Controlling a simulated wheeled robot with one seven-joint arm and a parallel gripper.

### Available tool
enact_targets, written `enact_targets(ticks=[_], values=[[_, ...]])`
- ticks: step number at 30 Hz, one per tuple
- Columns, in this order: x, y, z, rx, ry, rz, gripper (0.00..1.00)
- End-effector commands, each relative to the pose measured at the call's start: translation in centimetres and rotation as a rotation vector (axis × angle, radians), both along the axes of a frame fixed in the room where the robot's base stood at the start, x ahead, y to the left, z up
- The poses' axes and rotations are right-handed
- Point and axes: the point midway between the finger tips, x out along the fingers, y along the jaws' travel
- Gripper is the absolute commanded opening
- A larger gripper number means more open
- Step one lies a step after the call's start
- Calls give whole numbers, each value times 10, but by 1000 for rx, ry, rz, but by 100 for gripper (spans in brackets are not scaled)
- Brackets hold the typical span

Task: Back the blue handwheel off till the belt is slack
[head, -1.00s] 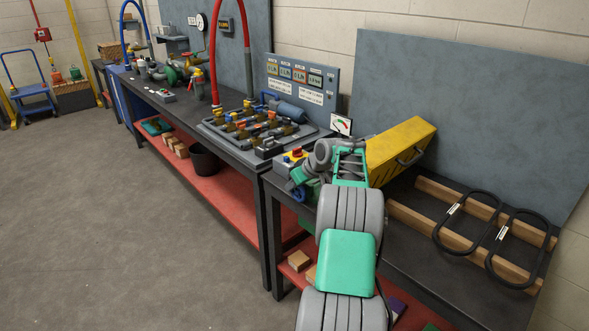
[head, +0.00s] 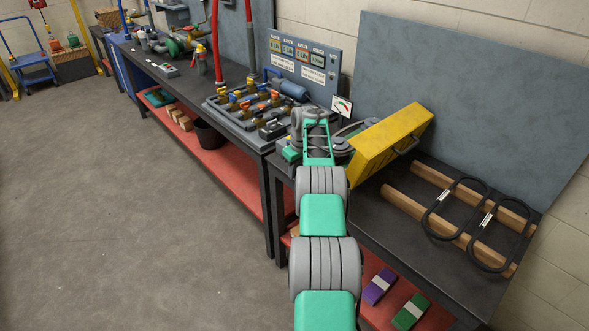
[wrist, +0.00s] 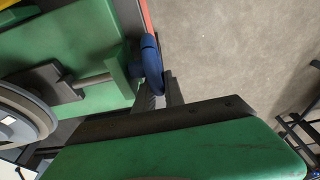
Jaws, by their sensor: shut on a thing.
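In the wrist view the blue handwheel (wrist: 152,62) is seen nearly edge-on at the edge of the green motor base (wrist: 95,70). My gripper (wrist: 158,88) is shut on its rim, with dark fingers on either side. A grey pulley (wrist: 20,122) shows at the left. In the head view the belt drive (head: 347,132) shows beside the raised yellow guard (head: 390,142). My arm hides the handwheel there, and the belt's tension cannot be judged.
A red-and-green dial card (head: 342,106) stands behind the drive. Black spare belts (head: 455,207) lie across wooden bars on the right of the bench. A valve board (head: 255,103) stands to the left. Open floor (head: 120,210) lies at the left.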

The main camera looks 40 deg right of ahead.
Motion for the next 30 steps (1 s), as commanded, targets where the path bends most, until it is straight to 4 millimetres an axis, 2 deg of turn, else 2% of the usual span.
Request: enact_targets(ticks=[8, 9, 11, 20, 23, 30], values=[[0, 0, -1, 1, 1, 0, 0], [0, 0, -1, 2, 1, 0, 17], [0, 0, -1, 1, 1, 0, 22], [0, 0, 3, 0, -1, 0, 23], [-3, -1, 16, -1, -3, 1, 23], [-13, 0, 64, 0, -1, 0, 23]])
